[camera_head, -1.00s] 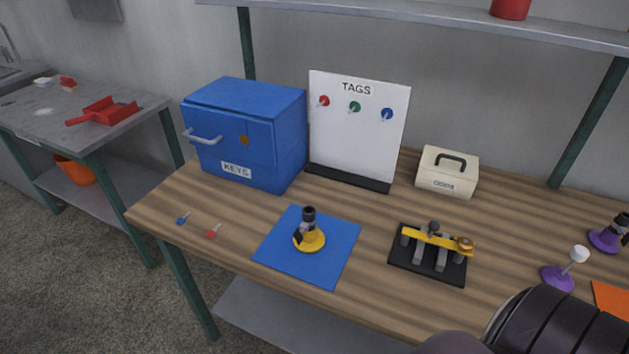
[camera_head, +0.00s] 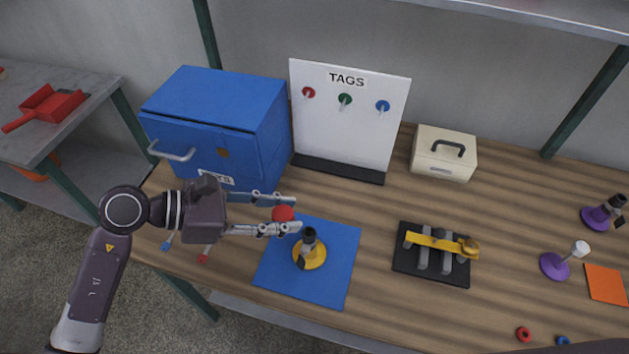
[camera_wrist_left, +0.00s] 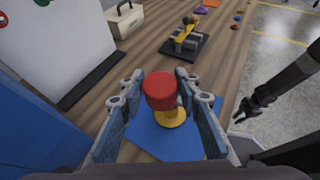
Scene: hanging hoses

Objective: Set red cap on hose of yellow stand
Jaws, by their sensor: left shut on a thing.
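My left gripper (camera_head: 291,214) is shut on the red cap (camera_head: 283,213). It holds the cap in the air, up and left of the yellow stand (camera_head: 316,262) in the head view. The stand is on a blue mat (camera_head: 340,280), and its black hose (camera_head: 308,236) points up with an open top. In the left wrist view the cap (camera_wrist_left: 160,90) is between the fingers and hides the hose; the yellow base (camera_wrist_left: 173,119) shows below it. My right gripper (camera_wrist_left: 250,108) is at the right in the left wrist view, away from the stand, too small to judge.
A blue key box (camera_head: 215,125) and a white tag board (camera_head: 350,120) stand behind. A black rack with a yellow bar (camera_head: 432,265) is right of the mat. Purple stands (camera_head: 553,265) are at the far right. Small keys (camera_head: 203,258) lie by the left edge.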

